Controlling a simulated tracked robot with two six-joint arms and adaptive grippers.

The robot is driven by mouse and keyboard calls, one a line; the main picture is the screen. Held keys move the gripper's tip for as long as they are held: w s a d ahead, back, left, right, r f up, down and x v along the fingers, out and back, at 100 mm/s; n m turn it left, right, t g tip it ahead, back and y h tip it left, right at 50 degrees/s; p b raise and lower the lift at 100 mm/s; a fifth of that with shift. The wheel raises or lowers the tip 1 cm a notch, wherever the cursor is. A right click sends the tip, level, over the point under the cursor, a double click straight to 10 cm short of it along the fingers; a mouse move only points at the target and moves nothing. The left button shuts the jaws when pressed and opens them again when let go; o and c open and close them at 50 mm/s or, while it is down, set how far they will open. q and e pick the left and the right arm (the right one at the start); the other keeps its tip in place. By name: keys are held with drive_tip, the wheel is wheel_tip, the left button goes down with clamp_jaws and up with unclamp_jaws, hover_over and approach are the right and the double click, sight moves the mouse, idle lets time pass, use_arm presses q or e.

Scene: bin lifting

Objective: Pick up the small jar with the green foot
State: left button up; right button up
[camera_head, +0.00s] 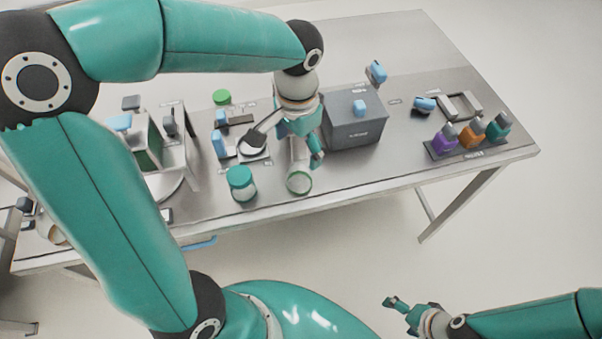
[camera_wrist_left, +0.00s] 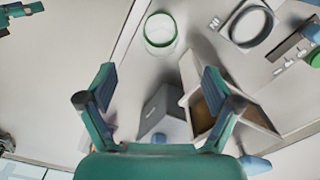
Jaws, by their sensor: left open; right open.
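The small jar (camera_head: 299,182) stands near the table's front edge, pale with a green ring. It also shows in the left wrist view (camera_wrist_left: 160,32), above and beyond the fingertips. My left gripper (camera_head: 304,152) is open and hangs over the table just behind the jar, apart from it. In the left wrist view its two fingers (camera_wrist_left: 158,76) are spread with nothing between them. My right gripper (camera_head: 398,303) is open and empty in front of the table, away from the jar.
A larger jar with a green lid (camera_head: 242,176) stands left of the small jar. A grey box (camera_head: 355,132) with a blue handle stands to the right. A rack (camera_head: 468,149) of purple, orange and teal items sits at the right end. The table front (camera_head: 395,170) looks clear.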

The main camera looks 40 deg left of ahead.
sight(298, 178)
use_arm(q)
drive_tip(key=f, duration=0.5)
drive_tip(key=shift+w+f, duration=0.2)
drive_tip(key=shift+f, duration=0.1)
drive_tip(key=shift+s+f+p, duration=0.15)
drive_tip(key=shift+f+p, duration=0.1)
drive_tip(key=shift+f, duration=1.45)
drive_tip(key=shift+s+f+p, duration=0.1)
drive_tip(key=shift+f+p, duration=0.1)
drive_tip(key=shift+f, duration=1.45)
drive_tip(key=c, duration=1.3)
